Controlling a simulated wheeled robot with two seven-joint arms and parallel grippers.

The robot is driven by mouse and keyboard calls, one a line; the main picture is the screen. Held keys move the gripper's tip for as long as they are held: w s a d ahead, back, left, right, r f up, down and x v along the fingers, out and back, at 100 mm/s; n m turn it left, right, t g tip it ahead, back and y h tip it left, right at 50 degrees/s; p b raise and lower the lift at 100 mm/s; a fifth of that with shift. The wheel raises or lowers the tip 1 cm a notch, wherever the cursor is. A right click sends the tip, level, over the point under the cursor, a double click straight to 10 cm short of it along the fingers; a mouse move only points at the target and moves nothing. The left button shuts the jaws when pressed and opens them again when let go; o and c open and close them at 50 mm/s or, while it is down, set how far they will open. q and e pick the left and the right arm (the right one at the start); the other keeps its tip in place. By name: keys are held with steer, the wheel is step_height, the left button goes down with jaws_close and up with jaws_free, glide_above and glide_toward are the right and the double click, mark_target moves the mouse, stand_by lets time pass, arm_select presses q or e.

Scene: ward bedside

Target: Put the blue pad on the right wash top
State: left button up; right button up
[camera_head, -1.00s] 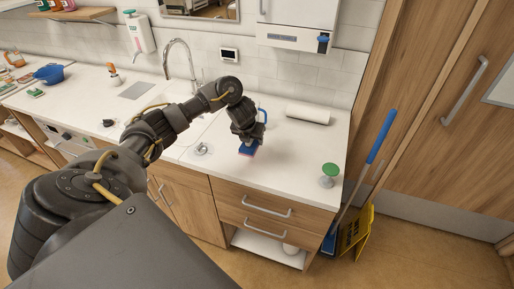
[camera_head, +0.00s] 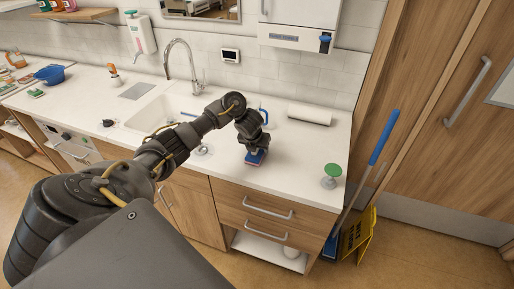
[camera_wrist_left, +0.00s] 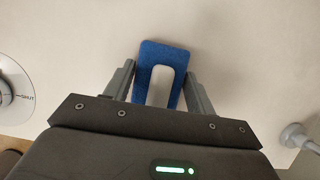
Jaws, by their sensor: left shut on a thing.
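The blue pad (camera_head: 255,158) is in my left gripper (camera_head: 254,150), just over or on the white wash top (camera_head: 220,177) to the right of the sink. In the left wrist view the pad (camera_wrist_left: 163,62) shows as a blue block with a pale, rounded middle, between the two fingers of my left gripper (camera_wrist_left: 162,82). The fingers are shut on it. In the head view a reddish underside shows below the blue. I cannot tell whether it touches the top. My right gripper is not in view.
A green-topped stand (camera_head: 331,172) is near the right end of the top. A white roll (camera_head: 310,115) lies at the back. The sink (camera_head: 160,112) is left of my gripper. A blue-handled tool (camera_head: 384,137) and a yellow sign (camera_head: 357,235) stand by the counter's right end.

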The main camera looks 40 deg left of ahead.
mark_target(253, 157)
arm_select(q)
steer(key=shift+f, duration=0.2)
steer(key=o, duration=1)
steer(key=shift+c, duration=0.2)
steer(key=shift+r, duration=0.1)
steer(key=shift+r+p, duration=0.3)
steer(key=shift+r, duration=0.25)
steer(key=p+v, duration=0.6)
steer(key=v, duration=0.5)
steer(key=shift+s+p, duration=0.25)
steer(key=shift+p, duration=0.05)
